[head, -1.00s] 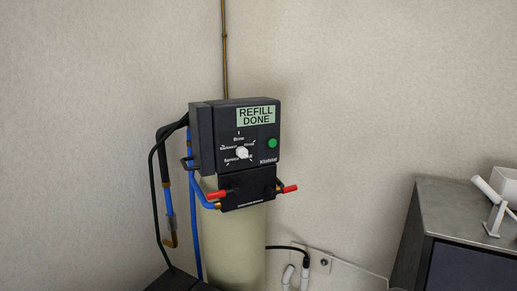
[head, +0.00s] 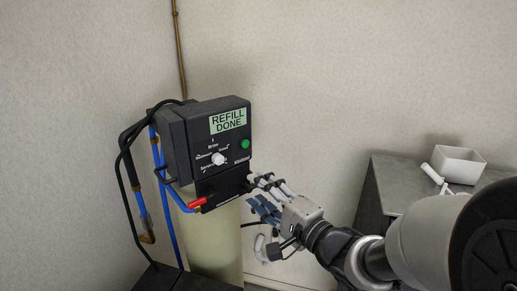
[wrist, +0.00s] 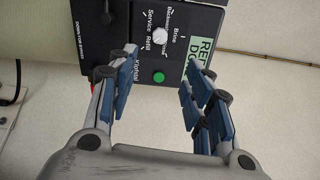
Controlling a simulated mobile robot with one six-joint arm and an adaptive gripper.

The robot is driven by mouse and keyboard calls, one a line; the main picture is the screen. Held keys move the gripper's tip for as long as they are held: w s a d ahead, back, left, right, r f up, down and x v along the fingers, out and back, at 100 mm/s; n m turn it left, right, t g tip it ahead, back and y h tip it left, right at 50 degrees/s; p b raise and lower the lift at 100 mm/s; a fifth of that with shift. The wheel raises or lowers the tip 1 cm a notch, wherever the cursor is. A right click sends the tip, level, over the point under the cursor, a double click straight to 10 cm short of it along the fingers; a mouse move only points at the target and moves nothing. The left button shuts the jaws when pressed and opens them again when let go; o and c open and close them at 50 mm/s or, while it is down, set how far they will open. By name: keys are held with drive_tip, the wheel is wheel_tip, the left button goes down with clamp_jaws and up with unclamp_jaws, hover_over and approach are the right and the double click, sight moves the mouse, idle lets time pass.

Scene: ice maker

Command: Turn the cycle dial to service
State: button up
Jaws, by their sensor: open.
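The cycle dial (head: 219,159) is a small white knob on the front of the black control head (head: 180,138). It also shows in the wrist view (wrist: 160,36), between the far ends of my fingers. Labels ring it, with Service at lower left in the head view and Brine at the top. I cannot tell which label the knob points to. My gripper (head: 252,190) is open and empty, to the lower right of the dial and apart from it. In the wrist view its fingers (wrist: 157,75) spread either side of the panel's green button (wrist: 158,77).
The display (head: 228,121) reads REFILL DONE. A red handle (head: 197,203) sticks out below the dial. Blue and black hoses (head: 140,190) hang at the left. A grey cabinet (head: 395,180) with a white bin (head: 458,164) stands at the right.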

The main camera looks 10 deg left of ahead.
sight(220, 160)
drive_tip(key=x, duration=1.7)
drive_tip(key=shift+w+f+p, duration=0.1)
drive_tip(key=shift+p, duration=0.3)
drive_tip(key=shift+c, duration=0.3)
drive_tip(key=c, duration=1)
